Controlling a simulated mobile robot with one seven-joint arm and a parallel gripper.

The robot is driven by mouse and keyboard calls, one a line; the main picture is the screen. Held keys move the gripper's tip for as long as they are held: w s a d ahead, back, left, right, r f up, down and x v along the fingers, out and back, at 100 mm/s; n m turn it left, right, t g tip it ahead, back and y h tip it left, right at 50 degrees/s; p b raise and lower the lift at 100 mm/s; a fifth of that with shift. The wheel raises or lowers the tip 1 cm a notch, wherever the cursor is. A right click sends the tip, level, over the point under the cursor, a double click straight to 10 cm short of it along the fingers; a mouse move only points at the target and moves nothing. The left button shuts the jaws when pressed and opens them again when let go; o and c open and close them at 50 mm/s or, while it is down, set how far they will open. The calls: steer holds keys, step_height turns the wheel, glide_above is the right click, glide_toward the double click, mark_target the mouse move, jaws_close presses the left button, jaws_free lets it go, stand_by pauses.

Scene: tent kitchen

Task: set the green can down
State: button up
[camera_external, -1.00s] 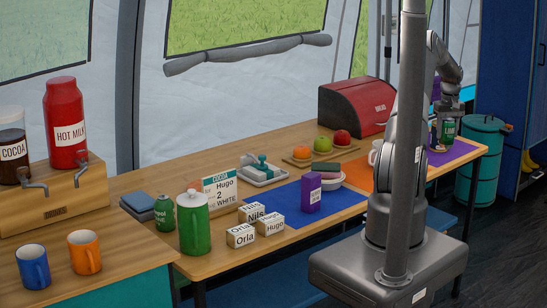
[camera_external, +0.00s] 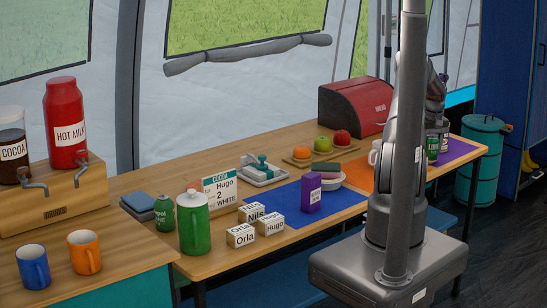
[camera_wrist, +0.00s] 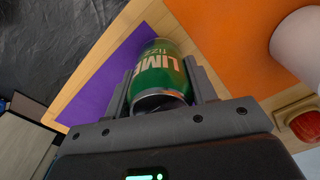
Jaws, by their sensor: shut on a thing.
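The green can (camera_wrist: 160,72), labelled LIME, sits between the two fingers of my gripper (camera_wrist: 163,88) in the wrist view. My gripper is shut on it. My arm column hides part of this area and much of my gripper.
A white mug (camera_external: 374,154) stands left of the can on the orange side; it also shows in the wrist view (camera_wrist: 301,45). A red bread box (camera_external: 355,107) and a fruit board (camera_external: 318,153) stand behind.

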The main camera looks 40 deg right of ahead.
steer(key=shift+f, duration=0.1)
steer(key=o, duration=0.9)
steer(key=shift+o, duration=0.2)
step_height(320, 180, up, 12)
steer(key=shift+r, duration=0.2)
steer(key=w+a+r+n+t, duration=0.1)
steer(key=w+a+r, duration=0.4)
steer(key=a+r, duration=0.7)
steer(key=w+a+r+t, duration=0.1)
steer(key=w+a+r, duration=0.5)
steer(key=a, duration=1)
steer(key=s+a+r+n+t, duration=0.1)
steer(key=s+a+r, duration=0.25)
steer(key=a, duration=0.65)
steer(key=s+a+r+n+t, duration=0.1)
steer(key=s+a+r, duration=0.3)
steer(key=a, duration=0.5)
steer(key=s+a+f+n, duration=0.1)
steer(key=s+a+f, duration=0.1)
steer(key=s+a, duration=0.6)
steer(key=s+a+f+n+t, duration=0.1)
steer(key=s+a+f, duration=0.1)
steer(key=s+a, duration=0.6)
steer(key=a, duration=0.3)
steer(key=shift+s+f+t, duration=0.2)
steer(key=shift+s+t, duration=0.1)
